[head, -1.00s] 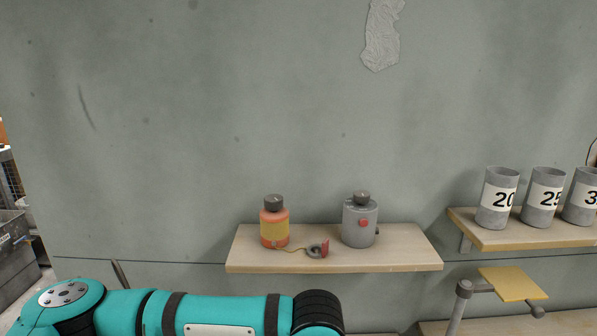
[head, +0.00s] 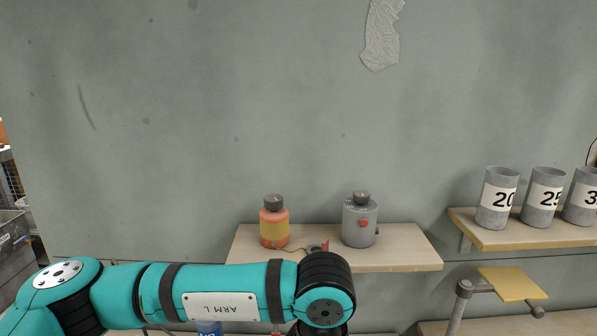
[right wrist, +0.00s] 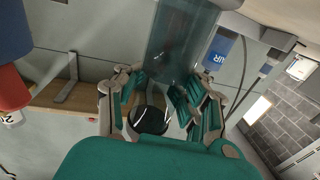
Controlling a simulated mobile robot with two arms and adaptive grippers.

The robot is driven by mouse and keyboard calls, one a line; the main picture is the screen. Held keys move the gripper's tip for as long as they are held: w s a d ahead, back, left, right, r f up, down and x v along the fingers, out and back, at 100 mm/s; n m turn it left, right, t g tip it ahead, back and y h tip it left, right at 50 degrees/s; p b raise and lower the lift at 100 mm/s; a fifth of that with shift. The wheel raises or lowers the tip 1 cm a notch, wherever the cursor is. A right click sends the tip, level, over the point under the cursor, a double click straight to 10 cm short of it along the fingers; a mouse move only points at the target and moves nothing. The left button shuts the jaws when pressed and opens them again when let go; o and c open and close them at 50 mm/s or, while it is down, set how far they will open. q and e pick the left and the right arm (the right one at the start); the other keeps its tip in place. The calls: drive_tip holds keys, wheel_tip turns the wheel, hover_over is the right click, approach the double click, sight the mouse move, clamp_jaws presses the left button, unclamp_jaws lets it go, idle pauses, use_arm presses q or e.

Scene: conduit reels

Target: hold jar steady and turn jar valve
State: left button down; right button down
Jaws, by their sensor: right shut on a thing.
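In the right wrist view, my right gripper (right wrist: 150,100) has its fingers closed around a see-through grey-green cylinder (right wrist: 180,45), which looks like the jar. A round black part (right wrist: 148,120) shows between the fingers near the palm; I cannot tell whether it is the jar's valve. In the head view, my left arm crosses the lower left, and its gripper is out of the picture. The right gripper is also outside the head view.
A wooden shelf (head: 405,259) holds an orange container (head: 274,228) and a grey container (head: 360,222) with a red knob. Grey numbered cups (head: 498,198) stand on a shelf at the right. A yellow plate on a bracket (head: 510,283) sits below them.

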drive_tip(key=c, duration=0.7)
unclamp_jaws()
drive_tip(key=shift+o, duration=0.2)
